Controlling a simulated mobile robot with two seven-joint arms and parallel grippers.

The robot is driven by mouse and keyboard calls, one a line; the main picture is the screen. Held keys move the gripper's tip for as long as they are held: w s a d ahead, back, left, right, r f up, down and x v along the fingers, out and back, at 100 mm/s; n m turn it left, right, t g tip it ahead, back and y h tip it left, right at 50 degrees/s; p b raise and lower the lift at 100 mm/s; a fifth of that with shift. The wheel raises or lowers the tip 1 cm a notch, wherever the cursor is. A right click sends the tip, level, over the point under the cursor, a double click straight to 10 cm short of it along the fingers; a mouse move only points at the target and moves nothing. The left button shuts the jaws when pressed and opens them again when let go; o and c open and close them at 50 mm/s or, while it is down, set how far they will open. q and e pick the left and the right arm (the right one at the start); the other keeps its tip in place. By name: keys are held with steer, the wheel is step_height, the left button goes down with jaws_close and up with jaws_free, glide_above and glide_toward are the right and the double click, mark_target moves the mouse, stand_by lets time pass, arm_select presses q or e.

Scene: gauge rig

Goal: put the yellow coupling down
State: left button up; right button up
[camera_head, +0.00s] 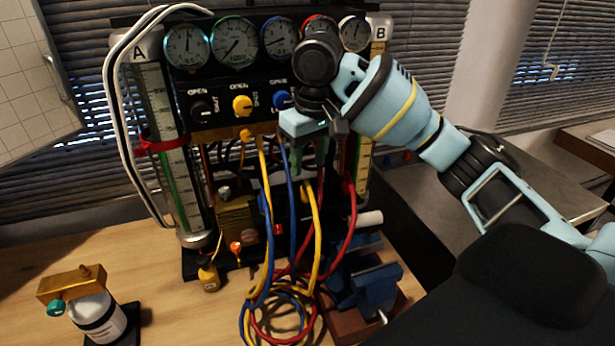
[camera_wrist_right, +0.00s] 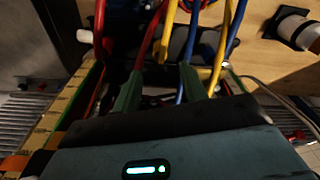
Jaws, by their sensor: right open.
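A yellow hose (camera_head: 316,235) has its upper end just below my right gripper (camera_head: 309,162); I cannot clearly make out the yellow coupling on it. A second run of yellow hose (camera_head: 264,185) hangs from the panel's brass port. In the right wrist view the right gripper's two green fingers (camera_wrist_right: 160,86) are apart, with nothing clearly held between them. Yellow hose (camera_wrist_right: 222,50) passes close to the right-hand finger there. My left gripper is not in view.
The gauge panel (camera_head: 220,105) stands behind the gripper, between tubes A (camera_head: 165,150) and B. Blue and red hoses (camera_head: 348,232) hang close by and coil on the wooden table (camera_head: 150,245). A blue vise (camera_head: 375,285) stands right of the coils. A brass-topped bottle (camera_head: 97,318) is at front left.

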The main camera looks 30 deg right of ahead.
steer(key=shift+s+r, duration=0.15)
steer(key=shift+r, duration=0.8)
steer(key=shift+s+r, duration=0.1)
steer(key=shift+r, duration=0.8)
